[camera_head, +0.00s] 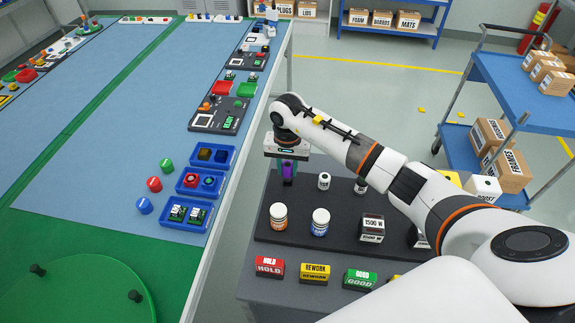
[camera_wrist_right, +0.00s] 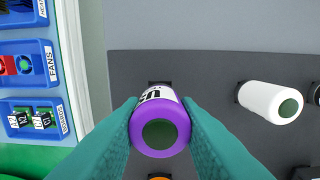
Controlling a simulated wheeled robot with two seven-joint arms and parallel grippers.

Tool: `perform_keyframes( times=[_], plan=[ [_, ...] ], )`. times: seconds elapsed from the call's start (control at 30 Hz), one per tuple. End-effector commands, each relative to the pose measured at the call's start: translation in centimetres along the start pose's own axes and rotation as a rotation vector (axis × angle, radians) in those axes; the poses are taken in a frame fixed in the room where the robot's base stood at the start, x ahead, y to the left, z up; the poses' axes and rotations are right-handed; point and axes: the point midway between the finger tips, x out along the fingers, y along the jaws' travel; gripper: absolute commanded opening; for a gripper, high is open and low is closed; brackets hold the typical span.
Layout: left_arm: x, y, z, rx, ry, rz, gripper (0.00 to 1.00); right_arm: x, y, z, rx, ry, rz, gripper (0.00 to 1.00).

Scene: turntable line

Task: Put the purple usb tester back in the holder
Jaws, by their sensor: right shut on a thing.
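The purple usb tester (camera_head: 289,168) is held by my right gripper (camera_head: 288,178) over the far left corner of the dark holder board (camera_head: 262,232). In the right wrist view the tester (camera_wrist_right: 160,110) is a purple cylinder with a white printed label and a dark green round end facing the camera. The teal fingers of my right gripper (camera_wrist_right: 160,122) are shut on its two sides. A dark square socket (camera_wrist_right: 158,84) shows partly behind the tester on the board (camera_wrist_right: 210,75). The gap between tester and board is hard to judge. My left gripper is not in view.
The board also holds a white cylinder (camera_wrist_right: 270,100), an orange-white bottle (camera_head: 278,217), a blue-white bottle (camera_head: 320,222) and a 1500 block (camera_head: 372,228). HOLD (camera_head: 268,268), REWORK (camera_head: 315,273) and GOOD (camera_head: 359,279) blocks stand in front. Blue bins (camera_head: 180,224) line the left table's edge.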

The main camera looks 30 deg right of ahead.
Motion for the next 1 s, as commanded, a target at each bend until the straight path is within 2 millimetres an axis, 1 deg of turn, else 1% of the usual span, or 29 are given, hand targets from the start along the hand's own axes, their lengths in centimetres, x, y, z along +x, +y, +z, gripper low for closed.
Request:
perform_keyframes(
  times=[0.07,0.57,1.0],
  plan=[
    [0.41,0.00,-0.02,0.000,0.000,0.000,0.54,0.33,-0.01,0.06,0.001,-0.001,0.001,0.04],
    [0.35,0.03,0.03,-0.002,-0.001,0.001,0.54,0.28,0.00,0.03,0.001,0.000,0.001,0.04],
    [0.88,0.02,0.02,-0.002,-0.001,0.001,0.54,0.31,0.01,-0.05,0.001,0.000,0.002,0.04]
  ],
)
